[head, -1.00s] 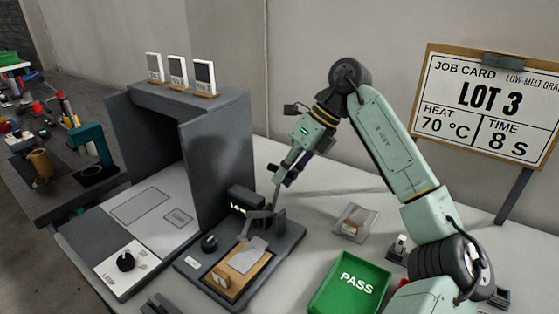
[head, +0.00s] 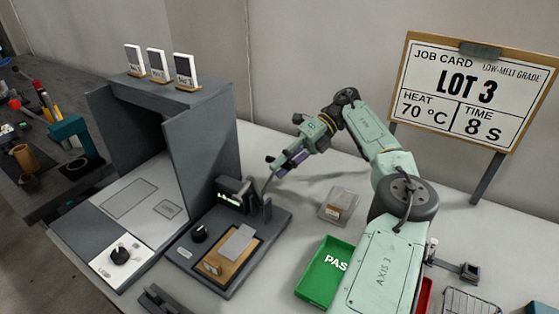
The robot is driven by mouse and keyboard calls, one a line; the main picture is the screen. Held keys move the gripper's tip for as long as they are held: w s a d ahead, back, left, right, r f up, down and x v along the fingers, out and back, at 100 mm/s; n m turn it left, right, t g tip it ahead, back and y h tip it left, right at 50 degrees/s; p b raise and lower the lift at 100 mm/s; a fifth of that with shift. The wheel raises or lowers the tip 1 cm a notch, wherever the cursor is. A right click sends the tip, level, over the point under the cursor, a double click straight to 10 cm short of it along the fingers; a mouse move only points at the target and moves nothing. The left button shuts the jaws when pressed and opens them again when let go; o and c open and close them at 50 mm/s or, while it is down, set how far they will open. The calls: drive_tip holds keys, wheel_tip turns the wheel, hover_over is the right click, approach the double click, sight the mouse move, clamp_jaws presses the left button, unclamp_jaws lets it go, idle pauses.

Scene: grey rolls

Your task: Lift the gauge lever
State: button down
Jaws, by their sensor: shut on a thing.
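The gauge (head: 233,196), a dark unit with a small lit display, stands at the back of a dark base plate (head: 209,276) in the head view. Its thin grey lever (head: 267,184) rises steeply beside the display, close to a short dark post. My gripper (head: 274,170), with purple parts near the fingers, reaches down from the upper right and is shut on the upper end of the lever. The fingertips are small here, so the exact grip is hard to see. A wooden block with a grey plate (head: 237,243) lies on the base, clear of the lever.
A black knob (head: 199,233) sits on the base plate. A grey open-fronted cabinet (head: 205,135) stands close on the left. A clear packet (head: 340,205) and a green PASS tray (head: 318,275) lie to the right. The job card (head: 478,92) stands behind.

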drive_tip(key=shift+w+f+y, duration=0.1)
drive_tip(key=shift+f+y, duration=0.15)
drive_tip(key=shift+y, duration=0.05)
idle(0.4)
drive_tip(key=c, duration=1.6)
unclamp_jaws()
drive_tip(key=shift+o, duration=0.2)
drive_tip(key=shift+r, duration=0.15)
